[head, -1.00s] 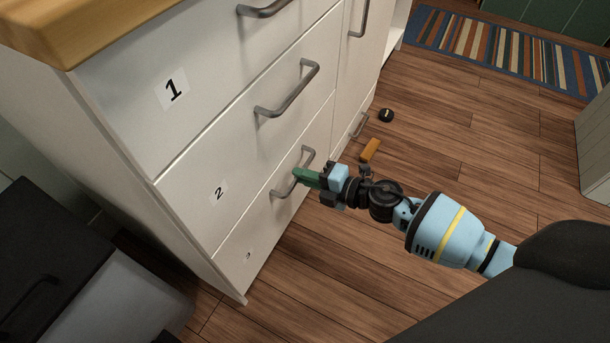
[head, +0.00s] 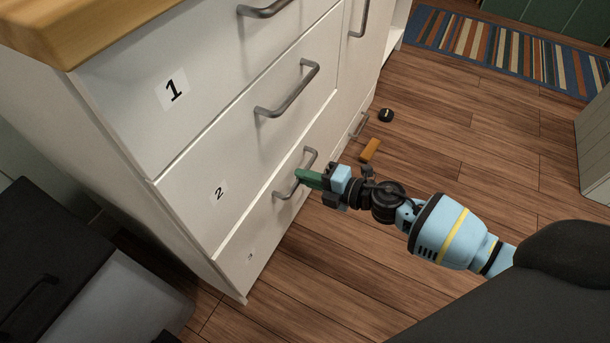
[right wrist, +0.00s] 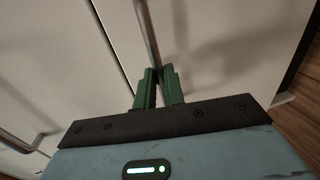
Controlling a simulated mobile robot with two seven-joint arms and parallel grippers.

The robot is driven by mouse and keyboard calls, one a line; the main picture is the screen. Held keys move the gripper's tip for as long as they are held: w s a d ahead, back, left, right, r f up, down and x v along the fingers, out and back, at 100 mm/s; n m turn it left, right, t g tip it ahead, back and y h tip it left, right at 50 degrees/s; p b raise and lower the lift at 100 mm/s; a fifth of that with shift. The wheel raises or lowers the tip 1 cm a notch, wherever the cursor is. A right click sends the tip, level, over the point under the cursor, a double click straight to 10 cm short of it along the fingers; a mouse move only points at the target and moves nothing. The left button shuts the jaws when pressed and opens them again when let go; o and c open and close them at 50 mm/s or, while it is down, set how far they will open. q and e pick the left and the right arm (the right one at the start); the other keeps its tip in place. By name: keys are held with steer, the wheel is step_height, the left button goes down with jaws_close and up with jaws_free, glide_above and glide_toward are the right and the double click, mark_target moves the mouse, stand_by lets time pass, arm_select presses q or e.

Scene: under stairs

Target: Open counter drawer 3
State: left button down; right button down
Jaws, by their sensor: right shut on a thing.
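Counter drawer 3 (head: 251,256) is the lowest white drawer front, with a small "3" label and a grey bar handle (head: 312,156). My right gripper (head: 301,176) has its green fingers at the middle of this handle and is shut on it. In the right wrist view the green fingers (right wrist: 158,86) close around the grey handle bar (right wrist: 150,40). The drawer front appears to stand out slightly from the cabinet. My left gripper is not in view.
Drawer 2 (head: 219,191) and drawer 1 (head: 173,91) above look shut. An orange block (head: 370,149) and a small black round thing (head: 386,115) lie on the wooden floor beyond the gripper. A striped rug (head: 500,50) lies farther back.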

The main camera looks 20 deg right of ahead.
steer(key=f+p+v, duration=0.2)
steer(key=f+v, duration=0.1)
steer(key=v, duration=1.4)
steer(key=s+d+f+p+v, duration=0.1)
steer(key=f+v, duration=0.3)
steer(key=v, duration=1.3)
steer(key=shift+s+p, duration=0.45)
steer(key=shift+p, duration=0.05)
steer(key=shift+d+f, duration=0.1)
steer(key=shift+d, duration=0.05)
steer(key=c, duration=1.5)
jaws_free()
steer(key=p+v, duration=0.1)
steer(key=v, duration=0.6)
steer(key=shift+s+d, duration=0.2)
steer(key=shift+s, duration=0.1)
